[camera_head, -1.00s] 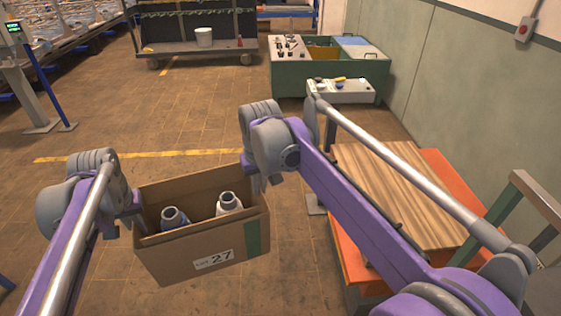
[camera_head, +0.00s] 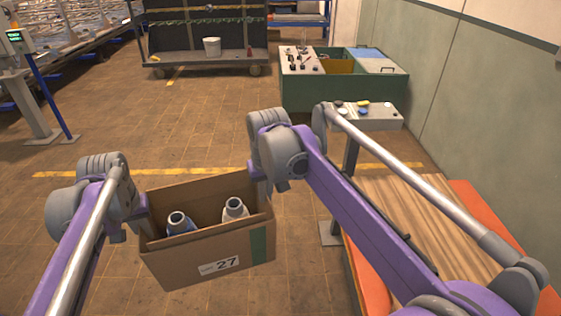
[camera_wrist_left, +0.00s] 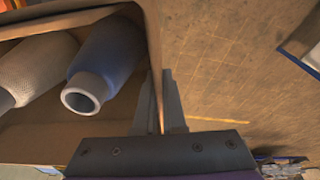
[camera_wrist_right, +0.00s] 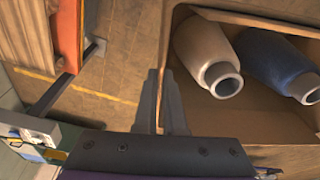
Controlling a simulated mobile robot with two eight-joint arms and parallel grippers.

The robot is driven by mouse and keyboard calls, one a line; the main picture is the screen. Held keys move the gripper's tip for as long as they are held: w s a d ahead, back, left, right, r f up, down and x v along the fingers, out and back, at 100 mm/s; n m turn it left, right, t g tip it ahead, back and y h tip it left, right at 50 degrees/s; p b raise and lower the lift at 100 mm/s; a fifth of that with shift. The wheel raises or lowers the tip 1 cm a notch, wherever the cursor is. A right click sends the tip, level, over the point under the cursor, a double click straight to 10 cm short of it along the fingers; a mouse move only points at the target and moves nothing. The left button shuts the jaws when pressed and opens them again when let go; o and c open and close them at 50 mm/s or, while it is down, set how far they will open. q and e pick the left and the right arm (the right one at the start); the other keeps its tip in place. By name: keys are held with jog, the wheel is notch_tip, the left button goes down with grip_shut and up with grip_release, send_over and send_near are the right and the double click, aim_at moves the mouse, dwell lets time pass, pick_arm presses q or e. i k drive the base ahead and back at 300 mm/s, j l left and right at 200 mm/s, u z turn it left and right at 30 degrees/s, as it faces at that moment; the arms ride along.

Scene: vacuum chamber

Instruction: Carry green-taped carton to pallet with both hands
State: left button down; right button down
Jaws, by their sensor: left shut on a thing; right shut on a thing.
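The open green-taped carton (camera_head: 192,261), marked 27, hangs level between my two arms, above the floor. A green tape strip (camera_head: 258,245) runs down its front near the right corner. Inside stand a blue bottle (camera_head: 179,223) and a pale bottle (camera_head: 235,208). My left gripper (camera_wrist_left: 160,103) is shut on the carton's left wall; the wall passes between its fingers. My right gripper (camera_wrist_right: 172,103) is shut on the opposite wall. In the head view the fingertips are largely hidden by the wrists. I cannot make out a pallet with certainty.
A wood-topped orange table or platform (camera_head: 425,225) stands at the right, partly behind my right arm. A control pedestal (camera_head: 362,117) and a green machine (camera_head: 345,90) stand ahead right.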

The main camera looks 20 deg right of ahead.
aim_at(430, 229)
jog(key=i, duration=1.5)
jog(key=i+z, duration=0.15)
jog(key=z, duration=2.95)
